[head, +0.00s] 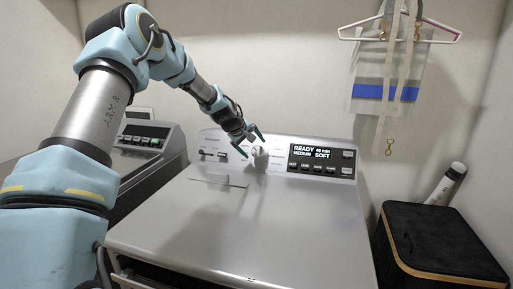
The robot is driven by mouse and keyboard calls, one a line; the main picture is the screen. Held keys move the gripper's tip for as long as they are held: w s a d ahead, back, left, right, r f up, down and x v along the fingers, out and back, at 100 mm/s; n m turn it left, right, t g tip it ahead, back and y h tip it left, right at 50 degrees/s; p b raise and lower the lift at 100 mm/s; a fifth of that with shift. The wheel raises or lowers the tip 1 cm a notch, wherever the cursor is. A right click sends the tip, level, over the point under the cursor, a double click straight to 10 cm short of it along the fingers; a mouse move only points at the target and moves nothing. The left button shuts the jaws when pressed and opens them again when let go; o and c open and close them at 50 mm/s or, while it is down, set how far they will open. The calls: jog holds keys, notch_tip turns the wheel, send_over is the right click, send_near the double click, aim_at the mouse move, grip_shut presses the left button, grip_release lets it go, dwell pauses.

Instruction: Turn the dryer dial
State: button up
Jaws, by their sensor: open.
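The dryer (150,222) is a grey-white machine with a wide flat top and a raised control panel at the back. The dial (260,157) is a pale round knob in the middle of that panel, left of a dark display (315,153) that reads "READY", "MEDIUM" and "SOFT". My gripper (252,148) is open at the dial, with one finger on its left and one above or to its right. I cannot tell whether the fingers touch the dial.
A black box (440,240) with a tan edge and a white tube (445,184) are at the right. Hangers (400,36) hang on the back wall. The dryer top is mostly clear.

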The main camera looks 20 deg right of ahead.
aim_at(256, 150)
jog(key=shift+p+x, duration=0.55)
jog(key=shift+x, duration=1.4)
jog(key=c, duration=1.3)
